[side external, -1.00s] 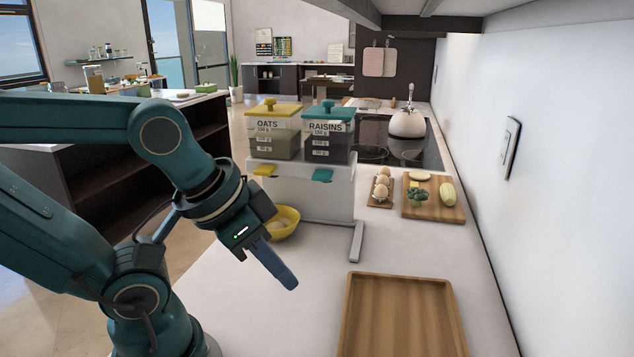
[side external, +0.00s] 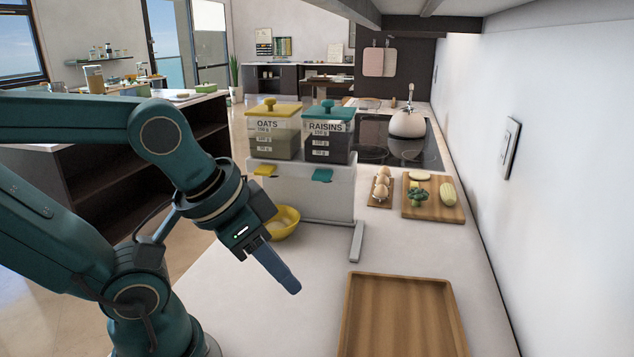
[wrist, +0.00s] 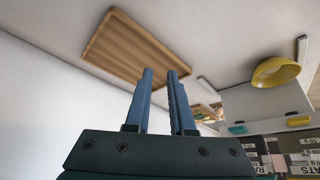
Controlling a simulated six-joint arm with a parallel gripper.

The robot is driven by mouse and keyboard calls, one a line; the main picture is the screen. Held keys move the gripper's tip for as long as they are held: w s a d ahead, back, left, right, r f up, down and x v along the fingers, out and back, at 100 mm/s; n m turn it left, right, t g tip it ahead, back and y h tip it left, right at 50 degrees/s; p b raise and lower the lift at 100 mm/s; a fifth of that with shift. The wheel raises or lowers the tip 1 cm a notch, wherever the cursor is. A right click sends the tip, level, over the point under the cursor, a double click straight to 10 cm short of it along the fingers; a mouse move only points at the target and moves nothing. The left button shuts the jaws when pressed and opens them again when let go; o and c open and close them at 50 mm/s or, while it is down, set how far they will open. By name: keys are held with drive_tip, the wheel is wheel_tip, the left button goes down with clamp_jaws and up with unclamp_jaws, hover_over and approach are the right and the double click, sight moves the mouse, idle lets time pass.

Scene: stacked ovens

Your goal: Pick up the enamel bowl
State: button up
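The yellow enamel bowl (side external: 284,228) sits on the counter under the front left of the dispenser stand, partly hidden by my wrist.
A white stand (side external: 315,190) holds the oats container (side external: 274,132) and the raisins container (side external: 328,137). A wooden tray (side external: 352,315) lies at the front right. Eggs (side external: 381,182) and a cutting board (side external: 448,214) with vegetables are farther back. The counter between stand and tray is clear.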

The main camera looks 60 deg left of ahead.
drive_tip(key=shift+o, duration=0.7)
